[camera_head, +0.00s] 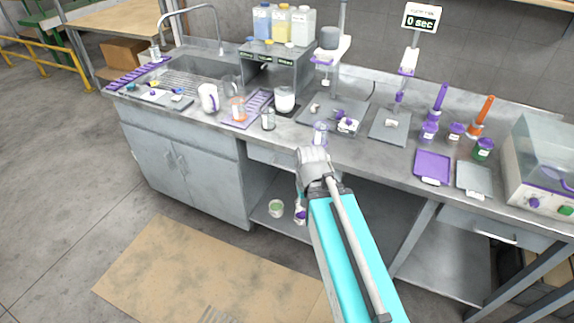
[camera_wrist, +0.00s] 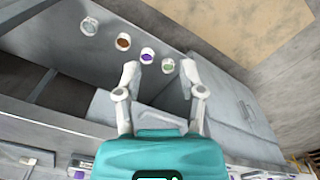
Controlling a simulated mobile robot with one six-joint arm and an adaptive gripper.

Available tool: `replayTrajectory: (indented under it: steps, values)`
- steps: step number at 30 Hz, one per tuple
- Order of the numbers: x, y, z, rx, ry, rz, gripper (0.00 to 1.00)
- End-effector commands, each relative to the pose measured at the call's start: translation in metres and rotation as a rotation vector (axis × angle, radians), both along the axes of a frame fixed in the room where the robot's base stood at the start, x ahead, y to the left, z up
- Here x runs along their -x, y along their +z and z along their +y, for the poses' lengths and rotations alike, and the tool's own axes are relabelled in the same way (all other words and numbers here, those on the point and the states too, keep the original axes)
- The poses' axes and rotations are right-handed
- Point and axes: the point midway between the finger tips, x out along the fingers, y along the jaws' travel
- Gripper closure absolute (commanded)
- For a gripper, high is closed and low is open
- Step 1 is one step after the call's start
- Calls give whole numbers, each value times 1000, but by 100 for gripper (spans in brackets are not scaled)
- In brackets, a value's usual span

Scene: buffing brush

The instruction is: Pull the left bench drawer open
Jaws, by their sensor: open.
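The left bench drawer (camera_head: 268,155) has a pale grey front under the worktop, just right of the double-door cabinet in the head view. My arm hides its right part, and the handle cannot be made out. A grey panel that looks like the drawer front (camera_wrist: 108,107) shows in the wrist view, partly behind my gripper. My gripper (camera_wrist: 160,68) is open, with its two pale fingers spread and nothing between them. It is close to the front of the bench, but I cannot tell whether it touches the drawer.
The grey cabinet (camera_head: 190,170) stands to the left. A right drawer (camera_head: 490,228) with a bar handle is under the worktop's right part. Several jars, including a green one (camera_head: 276,208), stand on the low shelf. Bottles, trays and brushes crowd the worktop. The floor in front is open, with a brown mat (camera_head: 190,275).

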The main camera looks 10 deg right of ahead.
Motion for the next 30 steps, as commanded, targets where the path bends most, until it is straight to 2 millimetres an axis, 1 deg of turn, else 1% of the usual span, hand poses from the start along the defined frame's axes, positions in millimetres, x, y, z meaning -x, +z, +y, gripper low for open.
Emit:
replayTrajectory:
  steps: [11,17,20,23,30]
  values:
    - [0,0,0,1,0,0,49]
    - [-6,-9,-1,32,14,-3,49]
    - [-14,-19,4,76,31,-8,49]
    - [-25,-33,4,142,58,-16,49]
    - [-65,-68,2,368,149,-49,49]
